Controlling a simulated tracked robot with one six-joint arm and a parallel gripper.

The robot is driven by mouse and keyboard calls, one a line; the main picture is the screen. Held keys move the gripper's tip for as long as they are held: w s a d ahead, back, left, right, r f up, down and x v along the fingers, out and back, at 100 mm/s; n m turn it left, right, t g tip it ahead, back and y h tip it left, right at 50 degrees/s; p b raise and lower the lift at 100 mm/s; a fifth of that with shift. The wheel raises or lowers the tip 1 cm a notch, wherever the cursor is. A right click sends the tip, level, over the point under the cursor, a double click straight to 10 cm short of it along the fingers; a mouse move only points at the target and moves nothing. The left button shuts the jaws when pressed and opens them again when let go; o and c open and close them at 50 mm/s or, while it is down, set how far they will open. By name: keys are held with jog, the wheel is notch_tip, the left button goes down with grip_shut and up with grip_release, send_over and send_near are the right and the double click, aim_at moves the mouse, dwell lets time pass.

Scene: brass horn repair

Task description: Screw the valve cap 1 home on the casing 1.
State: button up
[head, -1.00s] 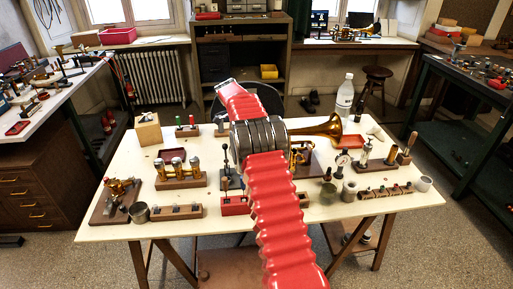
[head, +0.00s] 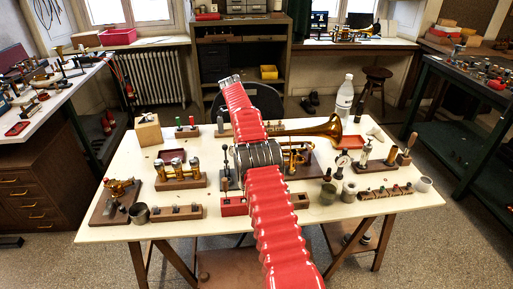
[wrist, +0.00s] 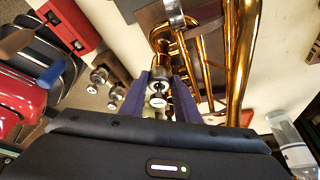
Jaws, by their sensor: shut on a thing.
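The brass horn (head: 325,128) lies on the table, its bell to the right; its tubing (wrist: 240,60) also shows in the wrist view. My gripper (wrist: 161,80) has its two purple fingers on either side of the silver valve cap 1 (wrist: 159,74), shut on it. A stem with a white-topped button (wrist: 158,101) stands out of the cap toward the camera. The cap appears in line with the casing, which is mostly hidden behind it; I cannot tell whether its thread is seated. Two more silver valve tops (wrist: 98,75) show to the left. In the head view my arm hides the gripper.
A rack of brass-and-silver valves (head: 180,172) and a wooden block (head: 149,130) stand left on the table (head: 225,222). A clear bottle (head: 344,97) stands behind the bell. Dial gauge, pots and small tools crowd the right.

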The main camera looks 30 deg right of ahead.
dwell(0.3)
jog(key=o, duration=1.2)
jog(key=shift+o, duration=0.2)
jog(key=shift+n, duration=0.4)
